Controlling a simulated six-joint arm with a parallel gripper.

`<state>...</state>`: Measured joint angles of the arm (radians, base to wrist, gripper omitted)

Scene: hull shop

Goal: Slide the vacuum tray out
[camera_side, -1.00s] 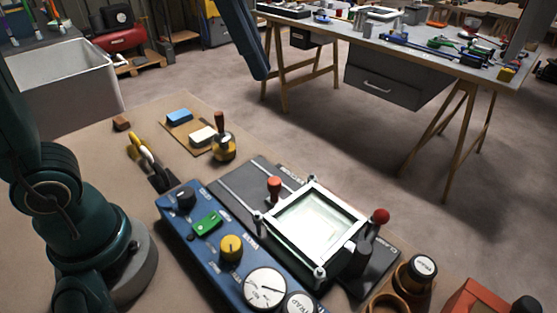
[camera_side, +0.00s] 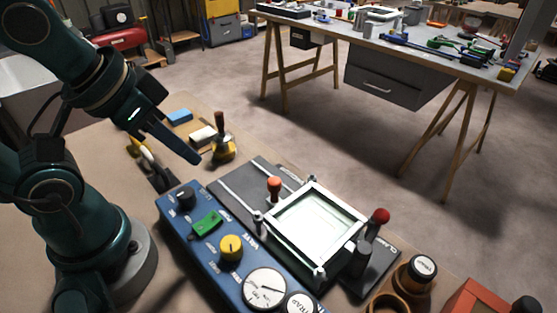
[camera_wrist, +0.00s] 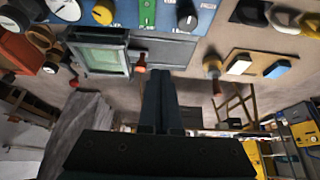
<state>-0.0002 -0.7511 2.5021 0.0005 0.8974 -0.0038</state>
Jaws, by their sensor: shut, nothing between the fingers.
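The vacuum tray (camera_side: 318,221) is a white square frame with a pale, glassy floor. It sits on the dark railed base (camera_side: 232,183) at the right of the blue control panel (camera_side: 225,257). An orange-red knob on a white post (camera_side: 274,188) stands at its left corner, and a red ball knob (camera_side: 380,215) stands at its right. The tray also shows at the upper left of the wrist view (camera_wrist: 98,58). My gripper (camera_side: 196,158) is shut and empty, in the air to the left of the tray and apart from it. The shut fingers (camera_wrist: 158,95) also show in the wrist view.
A brush with a wooden handle (camera_side: 220,143) and a board with blue and white blocks (camera_side: 190,131) lie behind the panel. Round brown containers (camera_side: 418,272) and an orange box (camera_side: 478,300) stand at the front right. The rails left of the tray are clear.

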